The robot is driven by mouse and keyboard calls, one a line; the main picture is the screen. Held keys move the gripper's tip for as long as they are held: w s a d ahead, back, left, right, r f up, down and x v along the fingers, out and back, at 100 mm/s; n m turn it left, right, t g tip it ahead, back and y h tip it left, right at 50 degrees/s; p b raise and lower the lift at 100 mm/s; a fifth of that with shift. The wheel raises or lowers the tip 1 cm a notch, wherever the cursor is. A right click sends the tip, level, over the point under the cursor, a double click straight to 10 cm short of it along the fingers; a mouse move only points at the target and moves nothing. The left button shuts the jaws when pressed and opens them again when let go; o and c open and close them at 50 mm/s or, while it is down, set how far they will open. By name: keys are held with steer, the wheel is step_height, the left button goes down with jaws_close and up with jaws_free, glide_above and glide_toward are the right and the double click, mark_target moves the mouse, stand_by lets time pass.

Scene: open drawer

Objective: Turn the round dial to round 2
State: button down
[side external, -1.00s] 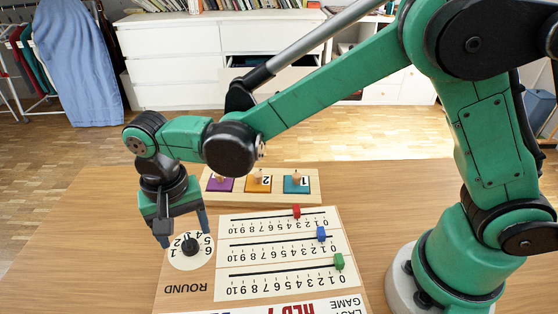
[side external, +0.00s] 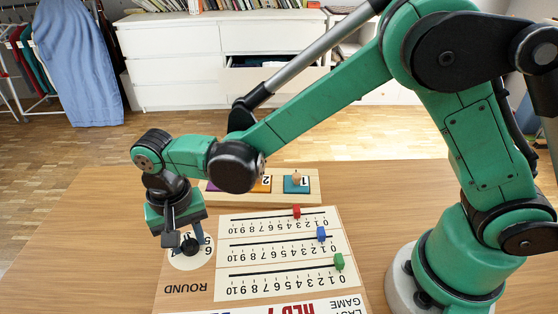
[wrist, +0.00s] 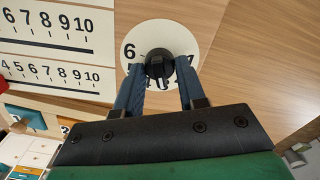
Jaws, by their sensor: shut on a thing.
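The round dial is a white disc (side external: 180,262) printed with numbers, with a black knob (wrist: 159,62) at its middle. In the wrist view a 6 shows at the disc's left. My fingers cover most of the other numbers, so I cannot tell which one the knob points at. My gripper (side external: 186,243) points down over the dial. In the wrist view my gripper (wrist: 160,80) has its two blue fingers on either side of the knob, shut on it. The word ROUND (side external: 185,288) is printed on the board beside the disc.
Right of the dial is a panel (side external: 285,262) of three slider scales with a red (side external: 296,211), a blue (side external: 321,234) and a green slider (side external: 339,261). Behind it stands a wooden board (side external: 313,199) with numbered coloured pieces. The table left of the dial is clear.

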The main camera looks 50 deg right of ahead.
mark_target(187, 240)
steer(key=n, duration=0.3)
steer(key=shift+n, duration=2.2)
steer(key=c, duration=0.5)
jaws_free()
steer(key=shift+r, duration=0.1)
steer(key=shift+r, duration=2.75)
